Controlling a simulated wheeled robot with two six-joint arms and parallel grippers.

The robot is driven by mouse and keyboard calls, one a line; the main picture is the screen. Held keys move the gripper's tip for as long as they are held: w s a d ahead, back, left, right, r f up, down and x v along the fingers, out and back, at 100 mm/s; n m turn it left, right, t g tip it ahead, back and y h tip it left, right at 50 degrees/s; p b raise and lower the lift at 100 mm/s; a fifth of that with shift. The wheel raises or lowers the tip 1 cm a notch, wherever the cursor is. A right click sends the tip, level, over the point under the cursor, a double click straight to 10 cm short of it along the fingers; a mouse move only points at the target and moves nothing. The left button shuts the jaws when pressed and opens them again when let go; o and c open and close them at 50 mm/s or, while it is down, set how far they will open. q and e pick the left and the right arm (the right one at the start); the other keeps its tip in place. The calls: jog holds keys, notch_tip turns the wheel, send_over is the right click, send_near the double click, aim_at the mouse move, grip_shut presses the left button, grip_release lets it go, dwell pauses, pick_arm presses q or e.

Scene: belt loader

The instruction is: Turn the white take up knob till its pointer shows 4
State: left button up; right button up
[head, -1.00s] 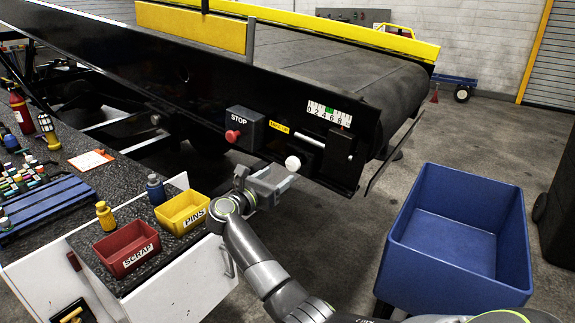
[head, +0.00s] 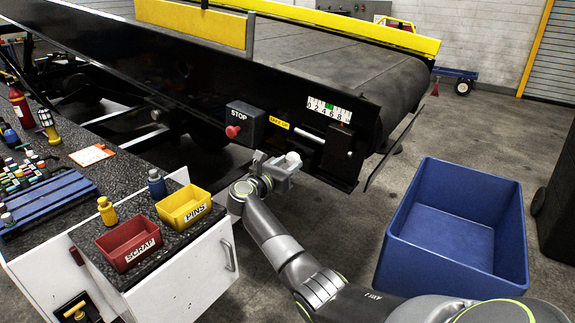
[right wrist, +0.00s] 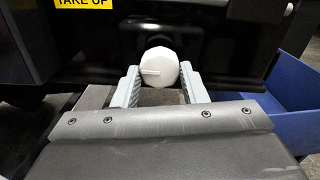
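The white take up knob (head: 293,157) is on the front of the black belt frame, below the yellow take up label (head: 280,123). My right gripper (head: 286,163) is at the knob. A thin line on the knob's face points left. My left gripper is out of view.
A red stop button (head: 233,131) sits on a box left of the knob. A blue bin (head: 455,190) stands on the floor at right. The bench with a red scrap bin (head: 130,244) and yellow pins bin (head: 184,207) is at left.

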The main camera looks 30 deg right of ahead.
jog(key=shift+c, duration=1)
jog(key=shift+n, duration=0.4)
